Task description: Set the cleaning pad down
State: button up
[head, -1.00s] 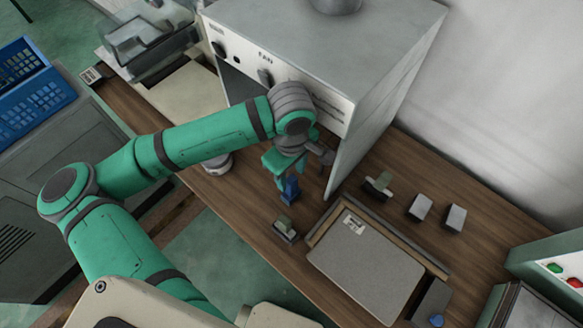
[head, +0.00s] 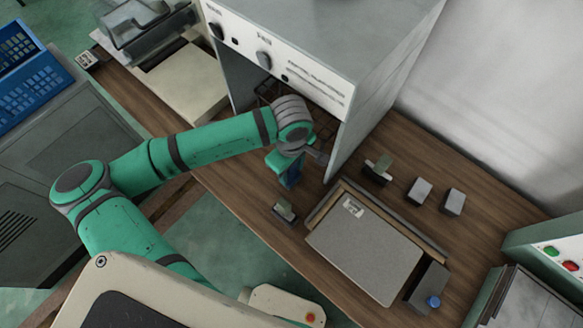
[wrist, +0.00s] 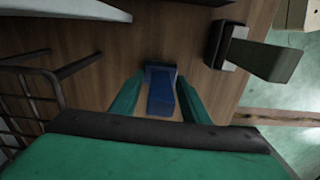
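The blue cleaning pad (wrist: 160,90) sits between the two green fingers of my gripper (wrist: 160,100) in the wrist view, with the fingers against its sides. In the head view the pad (head: 291,175) shows as a small blue shape below my gripper (head: 288,164), over the wooden counter in front of the oven-like machine. I cannot tell whether the pad's underside touches the counter. My fingers hide part of it.
A small holder with a green-grey block (head: 285,212) stands close by, near the counter's front edge. A grey panel (head: 365,255) lies to the right. The machine (head: 300,65) rises behind my gripper. A wire rack (wrist: 45,85) is at left in the wrist view.

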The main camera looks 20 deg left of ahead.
grip_shut()
jog(key=shift+a, duration=0.6)
jog(key=shift+s+a, duration=0.2)
jog(key=shift+a, duration=0.4)
jog(key=shift+s+a, duration=0.2)
jog(key=shift+a, duration=0.4)
jog(key=shift+d, duration=0.1)
jog(key=shift+o, duration=1.2)
grip_release()
notch_tip(320, 180, up, 11)
